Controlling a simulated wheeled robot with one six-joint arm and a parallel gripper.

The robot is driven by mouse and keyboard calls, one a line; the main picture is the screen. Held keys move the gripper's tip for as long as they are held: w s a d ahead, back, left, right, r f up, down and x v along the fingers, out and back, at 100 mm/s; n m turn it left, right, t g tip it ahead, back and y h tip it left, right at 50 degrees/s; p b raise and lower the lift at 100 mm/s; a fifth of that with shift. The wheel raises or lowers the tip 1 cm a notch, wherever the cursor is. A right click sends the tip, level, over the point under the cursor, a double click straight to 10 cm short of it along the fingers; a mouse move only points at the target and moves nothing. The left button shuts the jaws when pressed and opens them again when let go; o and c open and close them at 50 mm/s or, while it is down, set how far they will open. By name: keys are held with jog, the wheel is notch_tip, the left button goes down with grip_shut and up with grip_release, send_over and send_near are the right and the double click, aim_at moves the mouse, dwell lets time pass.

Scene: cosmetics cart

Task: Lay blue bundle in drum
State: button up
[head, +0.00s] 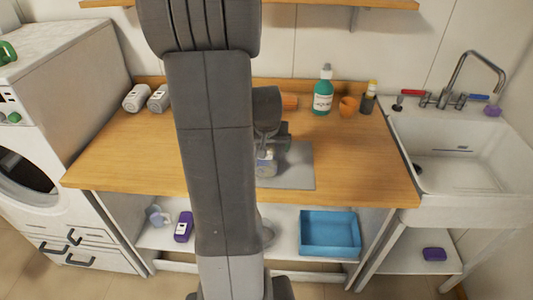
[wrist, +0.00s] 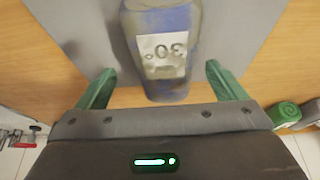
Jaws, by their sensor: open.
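The blue bundle (wrist: 175,22) is a blue-grey roll with a white label reading "30°", upside down in the wrist view. It lies on a grey mat (head: 298,172) on the wooden counter; in the head view the bundle (head: 265,168) is partly hidden by my arm. My gripper (wrist: 159,72) is open, with one green finger on each side of the bundle's near end, apart from it. The gripper (head: 271,138) is over the mat in the head view. The drum (head: 25,180) shows as a dark round opening in the white washing machine (head: 62,155) at the left.
A green bottle (head: 323,95), orange cup (head: 348,106) and small dark bottle (head: 368,99) stand at the counter's back right. A sink (head: 460,150) is at right. A blue tray (head: 329,247) is on the lower shelf.

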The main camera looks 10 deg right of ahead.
jog(key=shift+a+p+x, duration=0.1)
jog(key=shift+p+x, duration=0.05)
jog(key=shift+x, duration=1)
jog(key=shift+a+p+x, duration=0.15)
jog(key=shift+x, duration=1)
jog(key=shift+w, duration=0.15)
jog(key=shift+r, duration=0.1)
jog(key=c, duration=1.3)
